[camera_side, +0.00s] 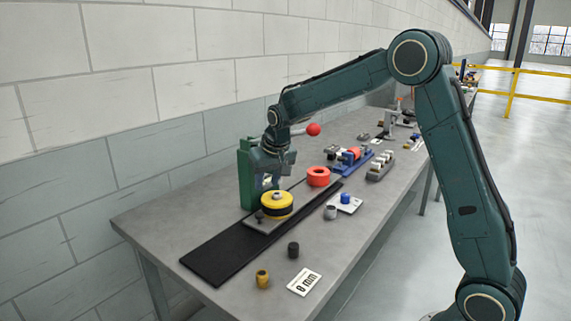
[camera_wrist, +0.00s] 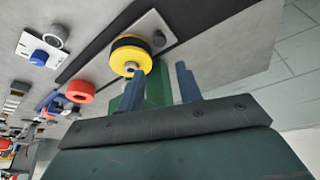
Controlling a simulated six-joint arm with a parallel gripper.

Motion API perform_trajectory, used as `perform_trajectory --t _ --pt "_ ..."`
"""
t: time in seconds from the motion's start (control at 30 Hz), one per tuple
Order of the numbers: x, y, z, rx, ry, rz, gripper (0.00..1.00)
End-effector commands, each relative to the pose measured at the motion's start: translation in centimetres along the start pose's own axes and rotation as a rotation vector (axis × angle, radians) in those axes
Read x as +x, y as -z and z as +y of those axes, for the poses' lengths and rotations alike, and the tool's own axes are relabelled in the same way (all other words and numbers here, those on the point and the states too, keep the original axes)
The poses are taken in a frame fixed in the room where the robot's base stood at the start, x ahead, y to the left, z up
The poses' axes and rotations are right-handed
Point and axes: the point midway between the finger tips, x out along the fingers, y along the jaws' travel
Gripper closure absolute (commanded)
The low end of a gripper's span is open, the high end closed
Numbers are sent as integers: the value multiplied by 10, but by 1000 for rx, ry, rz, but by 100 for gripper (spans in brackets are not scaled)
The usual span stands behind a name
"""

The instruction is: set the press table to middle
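The grey press table (camera_side: 258,226) is a flat plate on a long black track (camera_side: 215,255). It carries a yellow and black disc (camera_side: 277,205), and a dark knob (camera_side: 259,216) stands at its near end. The plate also shows in the wrist view (camera_wrist: 148,24), with the disc (camera_wrist: 130,56) and knob (camera_wrist: 158,39). A green press (camera_side: 246,175) stands beside the track, with a red ball (camera_side: 313,130) on a lever. My gripper (camera_side: 268,183) is above the disc's far side, close to the press. In the wrist view its fingers (camera_wrist: 161,86) are apart and empty, with green behind them.
A red ring (camera_side: 318,177) sits beyond the disc. A grey cup (camera_side: 330,212), a blue knob on a white plate (camera_side: 345,203), a black cylinder (camera_side: 293,250), a brass piece (camera_side: 262,278) and an "8 mm" card (camera_side: 304,282) lie right of the track. A wall bounds the left.

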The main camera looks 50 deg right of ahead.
Motion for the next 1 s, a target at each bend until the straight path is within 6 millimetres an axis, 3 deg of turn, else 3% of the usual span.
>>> perform_trajectory --t 0.47,1.0 --pt "14 0 0 1 -1 -1 65" --pt "86 0 1 1 -1 -2 65"
